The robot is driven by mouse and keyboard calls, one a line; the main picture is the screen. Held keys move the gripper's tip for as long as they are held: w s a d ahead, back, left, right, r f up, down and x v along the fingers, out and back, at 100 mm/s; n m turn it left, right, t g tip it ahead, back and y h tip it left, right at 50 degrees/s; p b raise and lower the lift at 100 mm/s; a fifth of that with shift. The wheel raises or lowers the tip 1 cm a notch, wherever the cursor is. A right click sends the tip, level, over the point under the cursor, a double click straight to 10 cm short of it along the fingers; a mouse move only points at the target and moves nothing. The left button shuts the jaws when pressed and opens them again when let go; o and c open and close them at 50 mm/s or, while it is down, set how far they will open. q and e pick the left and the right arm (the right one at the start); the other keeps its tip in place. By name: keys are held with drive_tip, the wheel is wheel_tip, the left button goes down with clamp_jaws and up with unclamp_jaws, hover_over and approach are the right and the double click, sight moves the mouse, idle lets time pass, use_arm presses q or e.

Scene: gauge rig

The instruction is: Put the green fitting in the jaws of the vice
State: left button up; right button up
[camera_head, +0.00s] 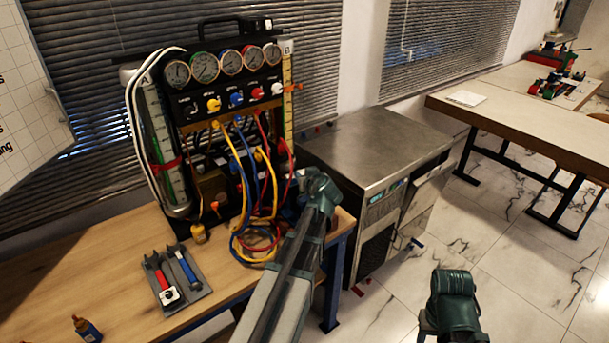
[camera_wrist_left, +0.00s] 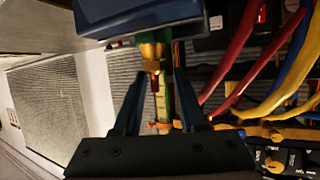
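In the head view my left gripper (camera_head: 318,185) is at the right side of the gauge rig (camera_head: 225,130), near its hoses. In the left wrist view its two fingers (camera_wrist_left: 158,90) stand apart, open. A brass fitting (camera_wrist_left: 152,55) under a blue body (camera_wrist_left: 140,14) shows between and beyond the fingertips; I cannot tell whether they touch it. A green piece (camera_wrist_left: 168,95) shows behind it; I cannot tell whether it is the green fitting. A small green and red device (camera_head: 553,50), possibly the vice, stands on the far table.
The wooden bench (camera_head: 110,262) holds a grey tool tray (camera_head: 175,280) and a small bottle (camera_head: 86,328). Red, blue and yellow hoses (camera_head: 255,190) hang by the rig. A steel cabinet (camera_head: 375,150) stands right of the bench. Open floor (camera_head: 500,240) leads to the far table (camera_head: 530,115).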

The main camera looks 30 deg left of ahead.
use_arm(q)
drive_tip(key=shift+r, duration=0.1)
drive_tip(key=shift+s+d+r+p, duration=0.15)
drive_tip(key=shift+r+p, duration=0.05)
drive_tip(key=shift+p, duration=0.1)
drive_tip(key=p+v, duration=0.4)
drive_tip(key=v, duration=0.7)
drive_tip(key=shift+s+d, duration=0.2)
drive_tip(key=shift+d, duration=0.1)
drive_tip(key=shift+f, duration=0.1)
drive_tip(key=s+d+f+m+g+h, duration=0.2)
drive_tip(key=s+d, duration=0.4)
drive_tip(key=d, duration=0.3)
drive_tip(key=s+d+f+m+g+h, duration=0.3)
drive_tip(key=s+d+f+m, duration=0.3)
drive_tip(key=d, duration=0.4)
drive_tip(key=s+d+f+m+g+h, duration=0.3)
drive_tip(key=s+d, duration=0.4)
drive_tip(key=d, duration=0.3)
wheel_tip(320, 180, down, 2)
drive_tip(key=shift+s+f+m+g, duration=0.15)
drive_tip(key=shift+s+m+g, duration=0.2)
drive_tip(key=shift+m+g, duration=0.5)
